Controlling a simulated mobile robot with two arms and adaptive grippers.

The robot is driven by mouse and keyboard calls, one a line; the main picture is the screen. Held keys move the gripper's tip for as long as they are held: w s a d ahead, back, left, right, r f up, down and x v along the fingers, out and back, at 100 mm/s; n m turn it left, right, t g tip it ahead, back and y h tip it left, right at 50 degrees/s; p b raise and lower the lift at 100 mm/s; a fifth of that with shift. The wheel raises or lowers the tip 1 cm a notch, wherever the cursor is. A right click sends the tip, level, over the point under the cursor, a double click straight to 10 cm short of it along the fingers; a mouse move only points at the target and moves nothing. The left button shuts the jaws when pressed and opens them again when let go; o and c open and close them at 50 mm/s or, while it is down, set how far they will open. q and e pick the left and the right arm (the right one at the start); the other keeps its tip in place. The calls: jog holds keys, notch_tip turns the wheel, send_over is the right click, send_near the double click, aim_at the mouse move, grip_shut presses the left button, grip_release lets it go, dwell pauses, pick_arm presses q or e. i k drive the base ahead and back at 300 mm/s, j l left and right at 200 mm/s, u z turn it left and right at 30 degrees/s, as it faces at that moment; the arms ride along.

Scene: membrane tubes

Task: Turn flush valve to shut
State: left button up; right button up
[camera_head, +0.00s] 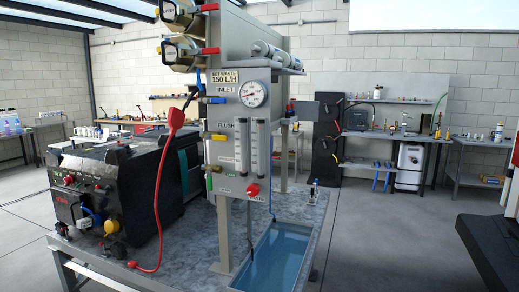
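A grey upright panel (230,60) stands on a metal bench near the middle of the view. It carries a FLUSH label (227,124). The flush valve's yellow lever (214,137) is just below that label, at the panel's left edge, and looks roughly horizontal. An INLET label with a blue lever (211,100) is above it. A red knob (252,190) is low on the panel, and a round gauge (253,94) is at upper right. Neither of my grippers shows in the head view.
A black machine (110,190) stands left of the panel, with a red cable (158,225) running to a red plug (176,118) near the levers. A blue water basin (275,255) is set in the bench at right. Two clear flow tubes (255,146) are on the panel. Open floor lies right.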

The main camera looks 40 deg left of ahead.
aim_at(222, 138)
jog(key=u, duration=1.45)
